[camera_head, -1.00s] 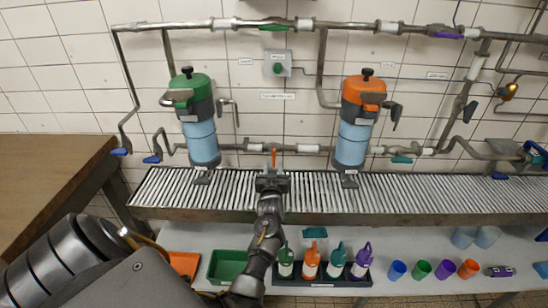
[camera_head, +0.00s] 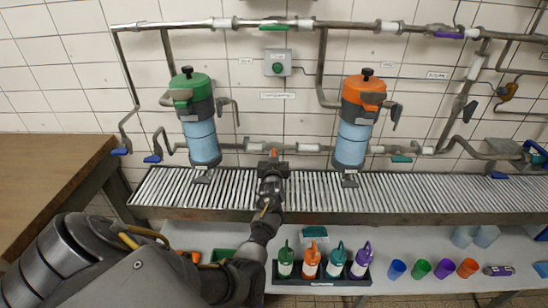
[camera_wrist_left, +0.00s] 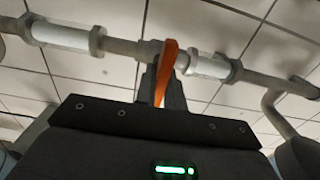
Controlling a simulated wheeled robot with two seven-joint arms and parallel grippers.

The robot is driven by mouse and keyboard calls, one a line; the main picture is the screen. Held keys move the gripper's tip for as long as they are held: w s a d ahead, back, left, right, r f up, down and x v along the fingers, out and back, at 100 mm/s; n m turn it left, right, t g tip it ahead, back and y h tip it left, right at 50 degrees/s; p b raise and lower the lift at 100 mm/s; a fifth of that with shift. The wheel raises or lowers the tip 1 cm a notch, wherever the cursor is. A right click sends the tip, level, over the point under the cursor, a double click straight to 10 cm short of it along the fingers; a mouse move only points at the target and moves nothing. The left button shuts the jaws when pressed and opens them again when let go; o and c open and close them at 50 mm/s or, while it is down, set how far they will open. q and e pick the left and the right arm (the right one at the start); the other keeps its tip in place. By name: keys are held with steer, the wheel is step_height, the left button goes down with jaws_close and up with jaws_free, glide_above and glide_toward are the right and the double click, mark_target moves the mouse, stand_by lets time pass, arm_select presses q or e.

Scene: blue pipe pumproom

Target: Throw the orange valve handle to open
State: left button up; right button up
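The orange valve handle (camera_head: 274,152) is on the lower pipe between the green-topped and orange-topped filters. In the left wrist view the handle (camera_wrist_left: 166,68) stands across the pipe, its lower end between my dark fingers. My left gripper (camera_head: 272,163) is at the handle, just in front of the pipe; in the left wrist view its fingers (camera_wrist_left: 163,90) sit close on both sides and look shut on it. The gripper hides part of the handle and valve body in the head view. My right gripper is not in view.
The green-topped filter (camera_head: 201,140) and orange-topped filter (camera_head: 352,145) stand on either side. A slatted rack (camera_head: 430,192) runs below the pipe. A wooden table (camera_head: 45,175) is at left. Bottles (camera_head: 311,262) and cups stand on the lower shelf (camera_head: 420,240).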

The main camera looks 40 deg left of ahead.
arm_select(q)
jaws_close()
